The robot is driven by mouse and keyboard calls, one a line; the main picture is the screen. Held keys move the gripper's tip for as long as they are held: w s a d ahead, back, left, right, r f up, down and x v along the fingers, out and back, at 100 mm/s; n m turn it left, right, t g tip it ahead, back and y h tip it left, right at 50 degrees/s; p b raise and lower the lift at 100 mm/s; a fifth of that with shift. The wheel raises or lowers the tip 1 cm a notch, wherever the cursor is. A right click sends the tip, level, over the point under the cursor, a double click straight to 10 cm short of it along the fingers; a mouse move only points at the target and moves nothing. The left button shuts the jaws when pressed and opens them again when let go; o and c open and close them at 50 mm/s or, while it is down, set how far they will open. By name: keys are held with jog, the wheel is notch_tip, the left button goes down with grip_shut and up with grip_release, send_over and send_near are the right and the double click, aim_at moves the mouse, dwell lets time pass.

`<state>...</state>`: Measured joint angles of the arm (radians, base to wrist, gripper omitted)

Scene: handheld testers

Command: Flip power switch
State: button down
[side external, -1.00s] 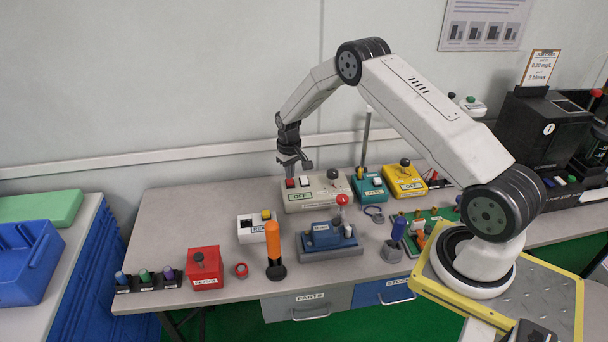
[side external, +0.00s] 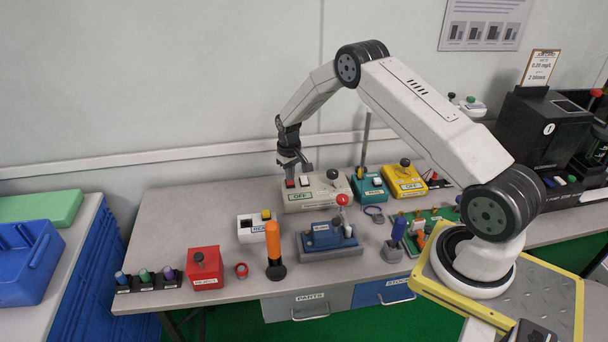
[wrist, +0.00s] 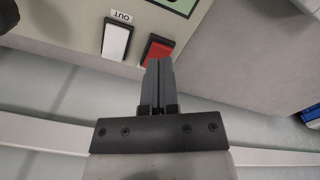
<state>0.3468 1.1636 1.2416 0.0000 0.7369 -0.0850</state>
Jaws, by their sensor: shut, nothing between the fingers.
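A beige tester box (side external: 318,193) with a green "OFF" display (side external: 301,197) stands at the back of the table in the side view. On its top are a red rocker switch (wrist: 159,50), a white rocker switch (wrist: 116,41) labelled "OUT", and a black-knobbed lever (side external: 333,175). My gripper (wrist: 158,62) is shut and empty. In the wrist view its fingertips are at the lower edge of the red switch and cover a little of it. Whether they touch the switch I cannot tell. In the side view my gripper (side external: 291,180) points down at the box's left end.
A teal box (side external: 369,188) and a yellow box (side external: 404,183) stand to the right. In front are a white box (side external: 257,228), an orange cylinder (side external: 273,240), a blue tester with a red-knobbed lever (side external: 328,238) and a red box (side external: 205,268). The table's back left is clear.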

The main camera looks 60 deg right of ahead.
aim_at(290, 184)
jog(key=shift+f, duration=0.85)
dwell(0.8)
jog(key=shift+r, duration=3.5)
jog(key=shift+s+a+r, duration=0.1)
jog(key=shift+a+r, duration=0.2)
jog(key=shift+r, duration=0.05)
jog(key=s+a+r+n+t, duration=0.1)
jog(key=s+a+r, duration=0.5)
jog(key=s+a, duration=0.3)
jog(key=s+a+r+n+t, duration=0.1)
jog(key=s+a+r, duration=0.5)
jog(key=s, duration=0.8)
jog(key=a+n, duration=0.1)
jog(key=a, duration=0.2)
jog(key=shift+s+r+t, duration=0.3)
jog(key=shift+s, duration=0.1)
